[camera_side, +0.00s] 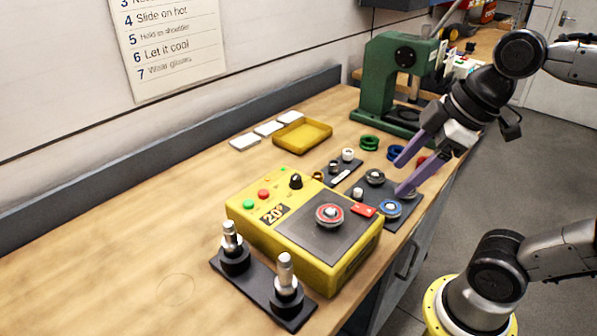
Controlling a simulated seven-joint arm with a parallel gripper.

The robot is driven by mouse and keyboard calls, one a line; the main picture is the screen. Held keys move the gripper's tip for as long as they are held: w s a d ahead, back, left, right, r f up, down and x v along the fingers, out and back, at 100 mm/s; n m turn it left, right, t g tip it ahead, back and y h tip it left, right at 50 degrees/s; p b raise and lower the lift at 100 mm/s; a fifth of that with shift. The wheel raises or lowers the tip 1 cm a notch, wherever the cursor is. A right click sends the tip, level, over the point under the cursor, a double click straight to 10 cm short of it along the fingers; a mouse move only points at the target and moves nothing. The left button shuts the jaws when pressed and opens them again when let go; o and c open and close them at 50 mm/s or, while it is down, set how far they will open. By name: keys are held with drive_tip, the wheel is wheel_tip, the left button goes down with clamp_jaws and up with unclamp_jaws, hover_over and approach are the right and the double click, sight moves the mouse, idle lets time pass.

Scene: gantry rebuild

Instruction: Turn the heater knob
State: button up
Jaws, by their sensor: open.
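The yellow heater box (345,264) sits on the wooden bench near the middle. Its black knob (296,181) is on the top face at the back, beside a red button (264,194), a green button (248,204) and a display reading about 20°. A round part with a red ring (329,215) sits on the heater's dark plate. My gripper (398,176) is open, with two purple fingers spread apart. It is to the right of the knob, over or near the dark parts plate, and apart from the knob. Nothing shows between the fingers.
A dark base with two upright metal-topped posts (285,276) stands in front of the heater. A dark plate (409,214) with round parts lies behind it. A yellow tray (320,133), green rings (369,142) and a green press (378,77) stand farther back. The bench's left side is clear.

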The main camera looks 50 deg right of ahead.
drive_tip(key=w+r+n+g+y, duration=0.1)
drive_tip(key=w+r+n, duration=0.3)
drive_tip(key=w, duration=0.2)
drive_tip(key=n+g+y, duration=0.1)
drive_tip(key=g+y, duration=0.1)
hover_over(296, 176)
drive_tip(key=s+d, duration=0.3)
drive_tip(key=d, duration=0.2)
wheel_tip(296, 176, down, 3)
drive_tip(key=x, duration=1.3)
drive_tip(key=shift+w+a+f, duration=0.1)
drive_tip(key=shift+w+f, duration=0.1)
clamp_jaws()
